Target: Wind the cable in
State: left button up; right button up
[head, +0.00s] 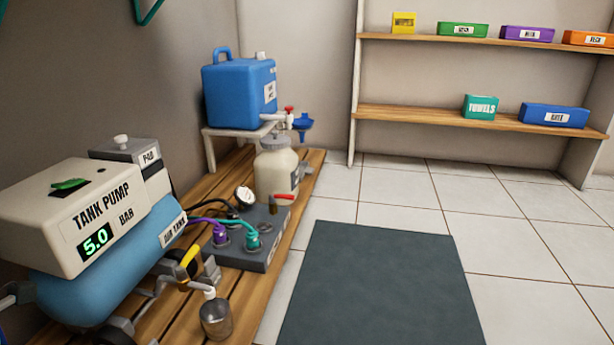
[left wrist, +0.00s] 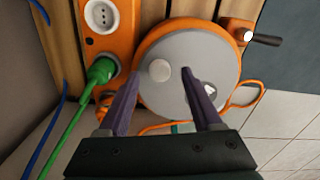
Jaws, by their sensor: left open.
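In the left wrist view an orange cable reel (left wrist: 141,52) with a round grey face (left wrist: 203,52) stands against wooden boards. A light round knob (left wrist: 160,70) is on the grey face. A dark handle (left wrist: 266,39) with a pale end piece is at the upper right. Orange cable (left wrist: 247,104) runs loose around the reel's right and lower edges. My left gripper (left wrist: 161,74) is open, its fingertips on either side of the knob in the picture; I cannot tell whether they touch it. Neither the reel nor a gripper shows in the head view.
A green plug (left wrist: 101,70) with a green cord is by a white socket (left wrist: 102,15) left of the reel. The tank pump (head: 95,215), blue air tank (head: 110,270) and white jar (head: 277,170) crowd the wooden pallet. The floor mat (head: 380,285) is clear.

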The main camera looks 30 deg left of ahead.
pick_arm(q)
notch_tip(320, 180, up, 8)
jog(key=p, duration=0.5)
jog(key=shift+r+p, duration=0.2)
jog(key=shift+p, duration=0.15)
